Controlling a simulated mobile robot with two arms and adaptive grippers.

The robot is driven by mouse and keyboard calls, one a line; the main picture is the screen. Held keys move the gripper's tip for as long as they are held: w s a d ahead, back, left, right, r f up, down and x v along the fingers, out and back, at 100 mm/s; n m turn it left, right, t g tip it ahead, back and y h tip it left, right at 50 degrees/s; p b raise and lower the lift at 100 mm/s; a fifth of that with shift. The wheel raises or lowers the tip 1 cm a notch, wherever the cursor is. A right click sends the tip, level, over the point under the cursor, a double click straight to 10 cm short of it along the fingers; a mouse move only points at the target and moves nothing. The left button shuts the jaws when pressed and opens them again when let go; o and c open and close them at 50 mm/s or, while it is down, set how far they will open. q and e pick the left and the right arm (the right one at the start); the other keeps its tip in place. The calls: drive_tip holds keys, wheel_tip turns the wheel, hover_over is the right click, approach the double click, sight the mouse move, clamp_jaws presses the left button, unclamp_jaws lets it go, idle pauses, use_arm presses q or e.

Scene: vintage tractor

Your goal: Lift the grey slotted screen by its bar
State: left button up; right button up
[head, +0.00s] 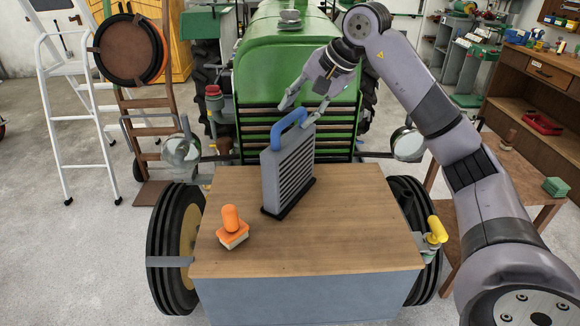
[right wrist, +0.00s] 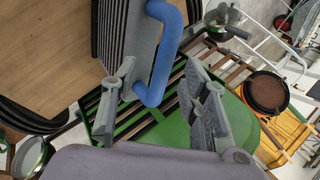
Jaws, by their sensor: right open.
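The grey slotted screen (head: 271,182) stands upright on a black base on the wooden tabletop, its slots facing right. Its blue bar (head: 288,124) arches over the top. My right gripper (head: 300,112) is open just above and behind the bar, pointing down. In the right wrist view, the blue bar (right wrist: 164,60) shows between the two open fingers of the gripper (right wrist: 160,78), closer to the left finger. Whether a finger touches the bar I cannot tell. The screen's grey side (right wrist: 130,35) shows at the top. My left gripper is not in view.
An orange-handled brush or block (head: 232,230) sits left of the screen on the wooden top (head: 330,245). The green tractor (head: 283,70) stands close behind. A yellow-handled fitting (head: 437,229) is at the right edge. The top's front right is clear.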

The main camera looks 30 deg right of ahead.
sight(292, 116)
drive_tip(key=x, duration=0.2)
drive_tip(key=p+x, duration=0.1)
drive_tip(key=x, duration=0.2)
drive_tip(key=shift+w+d+r, duration=0.15)
drive_tip(key=shift+w+d, duration=0.05)
drive_tip(key=shift+w, duration=0.1)
drive_tip(key=shift+c, duration=0.5)
clamp_jaws()
drive_tip(key=shift+r, duration=0.1)
